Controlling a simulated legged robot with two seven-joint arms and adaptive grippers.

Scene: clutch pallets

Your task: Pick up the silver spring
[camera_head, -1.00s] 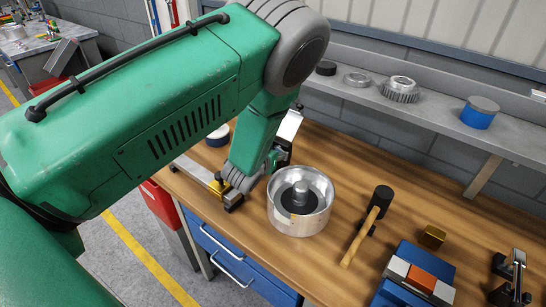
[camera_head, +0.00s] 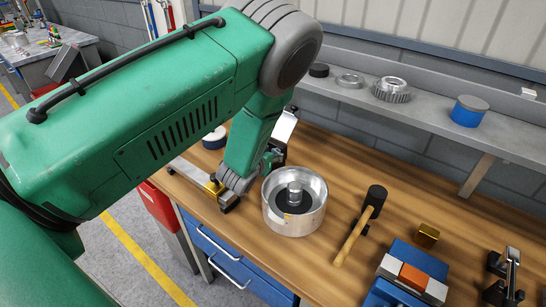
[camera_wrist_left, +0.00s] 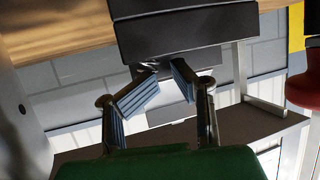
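I cannot make out a silver spring for certain in either view. My left gripper (camera_head: 229,199) is at the left end of the wooden bench, left of a round silver housing (camera_head: 318,187); my own arm partly hides it. In the left wrist view the left gripper (camera_wrist_left: 165,78) has its two ribbed finger pads apart, with nothing clearly held between them. A dark block (camera_wrist_left: 190,35) is just beyond the fingertips. A small shiny metal part (camera_wrist_left: 145,67) shows by them, too unclear to name. My right gripper is not in view.
A mallet (camera_head: 360,225), a brass block (camera_head: 427,235) and a blue fixture (camera_head: 418,260) are on the bench, right of the housing. A shelf (camera_head: 425,103) behind holds a toothed ring (camera_head: 391,90) and a blue canister (camera_head: 468,111). Bare wood lies between housing and mallet.

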